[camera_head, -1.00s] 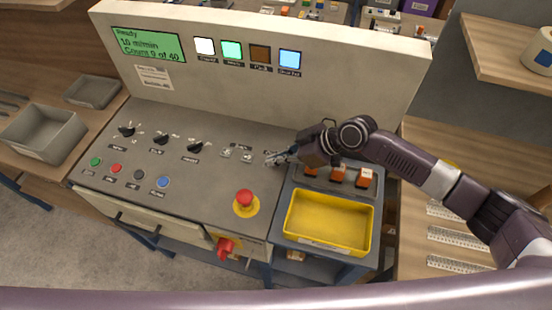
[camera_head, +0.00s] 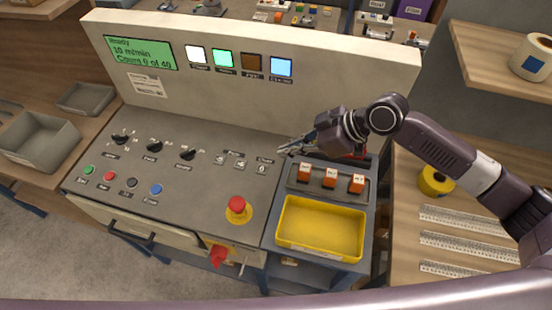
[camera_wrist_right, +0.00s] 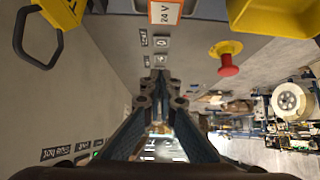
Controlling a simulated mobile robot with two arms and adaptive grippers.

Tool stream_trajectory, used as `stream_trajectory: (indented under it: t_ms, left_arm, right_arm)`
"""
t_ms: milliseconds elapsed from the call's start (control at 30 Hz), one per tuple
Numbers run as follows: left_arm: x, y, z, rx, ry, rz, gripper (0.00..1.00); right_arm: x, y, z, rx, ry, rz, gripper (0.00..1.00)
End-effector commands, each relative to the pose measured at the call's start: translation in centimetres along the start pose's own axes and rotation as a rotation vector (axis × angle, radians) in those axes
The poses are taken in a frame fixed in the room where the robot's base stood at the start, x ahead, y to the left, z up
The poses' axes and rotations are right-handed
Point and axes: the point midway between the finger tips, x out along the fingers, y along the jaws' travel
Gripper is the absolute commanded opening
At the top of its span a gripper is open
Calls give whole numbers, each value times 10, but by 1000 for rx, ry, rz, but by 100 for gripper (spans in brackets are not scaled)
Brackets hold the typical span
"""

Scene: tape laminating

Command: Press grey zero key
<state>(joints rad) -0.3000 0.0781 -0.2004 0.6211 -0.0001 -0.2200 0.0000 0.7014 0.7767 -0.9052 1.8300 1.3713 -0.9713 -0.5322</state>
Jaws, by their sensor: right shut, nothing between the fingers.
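The grey zero key (camera_head: 262,168) is a small key under a "Count" label on the sloped console panel. It also shows in the right wrist view, marked 0 (camera_wrist_right: 162,42). My right gripper (camera_head: 282,150) is shut and empty, with its tips just up and right of that key, apart from it in the picture. In the right wrist view, the shut fingertips (camera_wrist_right: 159,76) are below the 0 key, by another small key (camera_wrist_right: 160,60). Two more grey keys, left (camera_head: 220,160) and right (camera_head: 240,163), sit to its left. My left gripper is out of view.
A red emergency stop (camera_head: 237,206) on a yellow base is in front of the keys. Orange switches (camera_head: 330,178) and a yellow tray (camera_head: 320,230) are to the right. Dark knobs (camera_head: 187,153) are left. The display (camera_head: 142,53) reads Ready, 10 m/min, Count 0 of 40.

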Motion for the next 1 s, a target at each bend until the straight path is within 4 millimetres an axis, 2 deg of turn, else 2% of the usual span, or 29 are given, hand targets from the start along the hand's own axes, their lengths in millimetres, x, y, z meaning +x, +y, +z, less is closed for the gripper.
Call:
stream_trajectory:
  t_ms: [100,267,1000]
  left_arm:
    - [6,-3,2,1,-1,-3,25]
    - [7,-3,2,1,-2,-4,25]
    - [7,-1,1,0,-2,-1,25]
  right_arm:
    - [-13,1,1,0,0,2,0]
    - [-21,0,0,-1,0,0,0]
    - [-22,0,-1,-1,1,0,0]
